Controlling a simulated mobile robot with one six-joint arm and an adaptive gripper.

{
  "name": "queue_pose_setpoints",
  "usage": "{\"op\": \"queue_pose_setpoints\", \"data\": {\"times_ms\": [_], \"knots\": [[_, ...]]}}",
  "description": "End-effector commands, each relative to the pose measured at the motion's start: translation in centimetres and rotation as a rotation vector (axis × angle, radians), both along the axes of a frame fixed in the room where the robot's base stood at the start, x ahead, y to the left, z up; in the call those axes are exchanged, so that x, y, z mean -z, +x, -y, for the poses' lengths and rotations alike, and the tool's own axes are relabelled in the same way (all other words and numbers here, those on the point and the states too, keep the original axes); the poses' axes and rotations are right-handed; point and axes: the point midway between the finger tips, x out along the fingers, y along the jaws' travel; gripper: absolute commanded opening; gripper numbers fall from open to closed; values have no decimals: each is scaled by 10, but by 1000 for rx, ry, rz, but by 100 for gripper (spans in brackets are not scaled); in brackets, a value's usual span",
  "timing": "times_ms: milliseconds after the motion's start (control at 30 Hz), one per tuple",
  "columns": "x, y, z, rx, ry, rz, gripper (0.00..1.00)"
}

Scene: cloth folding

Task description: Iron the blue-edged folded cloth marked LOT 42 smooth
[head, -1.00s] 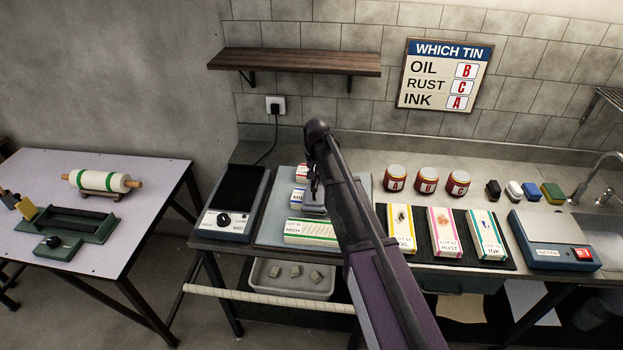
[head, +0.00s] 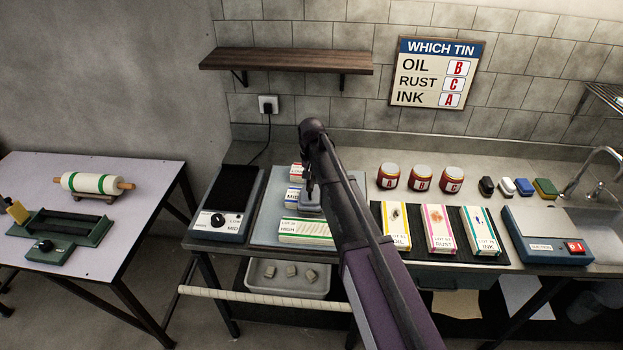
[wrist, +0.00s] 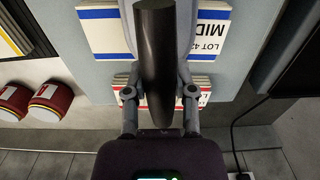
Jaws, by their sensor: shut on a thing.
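The blue-edged folded cloth (head: 294,197), marked MID, lies on the pale pressing board (head: 262,235) between a red-edged and a green-edged cloth. In the wrist view its blue edge (wrist: 98,14) and the label LOT 42 MID (wrist: 207,30) show on either side of a grey iron (wrist: 188,60). My gripper (head: 312,190) is shut on the iron's black handle (wrist: 155,60). The iron (head: 310,203) is over the blue-edged cloth's right part in the head view and hides its middle. I cannot tell whether it touches the cloth.
The green-edged HIGH cloth (head: 306,231) lies in front, the red-edged cloth (head: 297,172) behind. A heater with a dial (head: 218,220) stands left. Tins (head: 420,178), three stained cloths (head: 440,228) and a suction box (head: 546,235) stand right. A shelf (head: 288,59) hangs above.

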Motion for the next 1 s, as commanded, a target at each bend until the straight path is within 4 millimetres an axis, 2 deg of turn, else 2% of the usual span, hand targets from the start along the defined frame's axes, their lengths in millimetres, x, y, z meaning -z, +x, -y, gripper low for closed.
{"op": "queue_pose_setpoints", "data": {"times_ms": [800,1000], "knots": [[-2,4,-37,-1,0,-1,0],[-2,4,-40,0,0,-1,0]]}}
